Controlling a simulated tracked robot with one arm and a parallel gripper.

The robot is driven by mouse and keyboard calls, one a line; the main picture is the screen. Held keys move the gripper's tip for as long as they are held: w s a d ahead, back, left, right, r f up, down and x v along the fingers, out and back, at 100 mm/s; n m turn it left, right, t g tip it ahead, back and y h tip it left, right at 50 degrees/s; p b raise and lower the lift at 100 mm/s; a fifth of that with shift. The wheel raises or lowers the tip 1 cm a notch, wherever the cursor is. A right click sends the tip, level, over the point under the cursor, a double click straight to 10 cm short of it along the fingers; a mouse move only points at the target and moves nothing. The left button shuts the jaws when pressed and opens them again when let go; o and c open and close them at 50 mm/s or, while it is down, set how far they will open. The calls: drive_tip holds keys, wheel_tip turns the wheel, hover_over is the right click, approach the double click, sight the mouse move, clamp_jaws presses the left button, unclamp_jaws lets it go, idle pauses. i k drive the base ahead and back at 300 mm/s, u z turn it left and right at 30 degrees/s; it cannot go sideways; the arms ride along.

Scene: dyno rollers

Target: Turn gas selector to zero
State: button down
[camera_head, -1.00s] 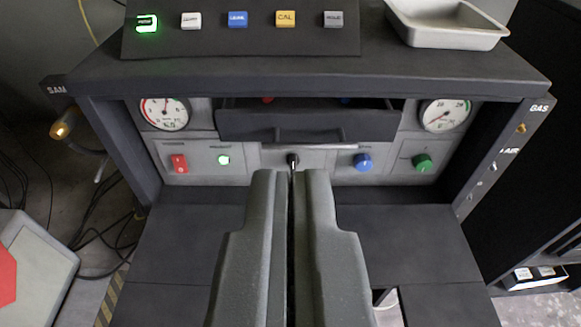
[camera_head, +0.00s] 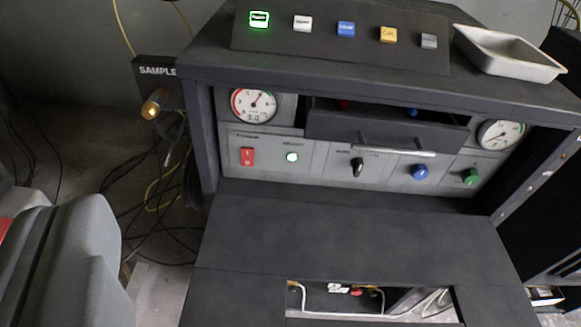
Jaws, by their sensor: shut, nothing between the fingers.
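The grey panel front (camera_head: 324,160) holds a black pointer knob (camera_head: 357,167), upright and slightly tilted. To its right are a blue knob (camera_head: 420,172) and a green knob (camera_head: 471,176). The labels by these knobs are too small to read, so I cannot tell which is the gas selector or where zero lies. My gripper (camera_head: 70,207) is at the lower left of the view, its grey fingers shut together and empty. It is left of the cabinet and apart from all the knobs.
A half-open drawer (camera_head: 385,135) with a handle juts out above the knobs. A SAMPLE fitting (camera_head: 155,103) and cables are left.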

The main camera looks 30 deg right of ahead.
sight(357, 163)
drive_tip(key=u, duration=0.3)
drive_tip(key=k, duration=1.9)
drive_tip(key=z, duration=0.75)
drive_tip(key=i, duration=1.05)
drive_tip(key=u, duration=0.1)
